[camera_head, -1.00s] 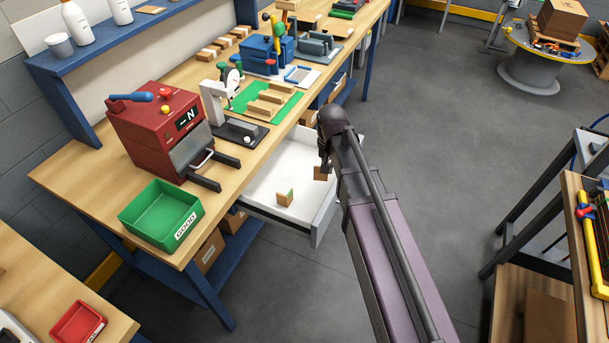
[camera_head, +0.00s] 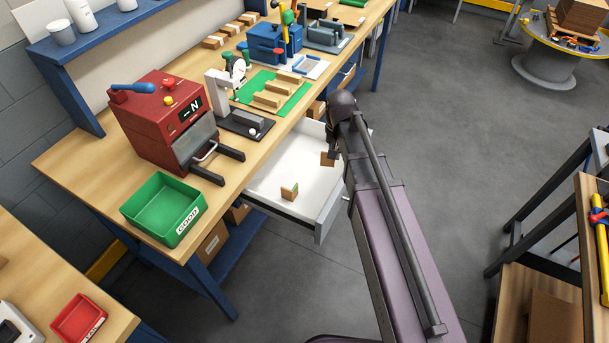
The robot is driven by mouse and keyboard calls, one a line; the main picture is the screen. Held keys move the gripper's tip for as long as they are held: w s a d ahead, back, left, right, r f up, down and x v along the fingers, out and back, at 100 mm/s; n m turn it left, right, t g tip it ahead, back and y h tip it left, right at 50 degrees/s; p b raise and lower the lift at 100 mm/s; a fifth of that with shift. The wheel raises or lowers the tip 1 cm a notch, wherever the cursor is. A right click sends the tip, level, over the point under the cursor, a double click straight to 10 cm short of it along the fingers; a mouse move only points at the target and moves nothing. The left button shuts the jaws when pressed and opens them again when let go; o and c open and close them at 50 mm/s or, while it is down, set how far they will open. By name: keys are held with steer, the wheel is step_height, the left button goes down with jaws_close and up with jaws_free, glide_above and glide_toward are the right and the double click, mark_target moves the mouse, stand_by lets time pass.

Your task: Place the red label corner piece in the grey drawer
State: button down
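The grey drawer (camera_head: 318,228) is pulled out from under the workbench, with a white inside. A small wooden corner piece (camera_head: 289,193) with a green edge stands in it near the front. A second brown wooden piece (camera_head: 327,159) shows at the far right part of the drawer, right by my gripper (camera_head: 332,152). No red label can be made out on it. My gripper is small, dark and partly hidden by my arm, over the drawer's right part. I cannot tell whether its fingers are on the brown piece or only beside it.
On the workbench (camera_head: 60,165) stand a red machine (camera_head: 158,140), a green GOOD bin (camera_head: 150,232), a gauge stand (camera_head: 222,92) and a green mat (camera_head: 297,100) with wooden pieces. A red bin (camera_head: 72,325) is at lower left.

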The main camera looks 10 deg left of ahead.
steer(key=w+a+f+m+b, duration=0.1)
steer(key=w+a+f+b, duration=0.1)
steer(key=w, duration=0.5)
steer(key=w+a+f+m+b, duration=0.2)
steer(key=w+f+b, duration=0.1)
steer(key=w, duration=0.3)
steer(key=shift+w+a+f+m, duration=0.15)
steer(key=shift+w+a+m, duration=0.15)
steer(key=shift+w+a, duration=0.1)
step_height(320, 180, down, 6)
steer(key=b, duration=0.6)
steer(key=shift+f, duration=0.15)
steer(key=shift+b, duration=0.35)
steer(key=shift+f+b, duration=1.8)
steer(key=shift+f, duration=0.1)
steer(key=shift+f, duration=0.1)
steer(key=c, duration=0.8)
jaws_free()
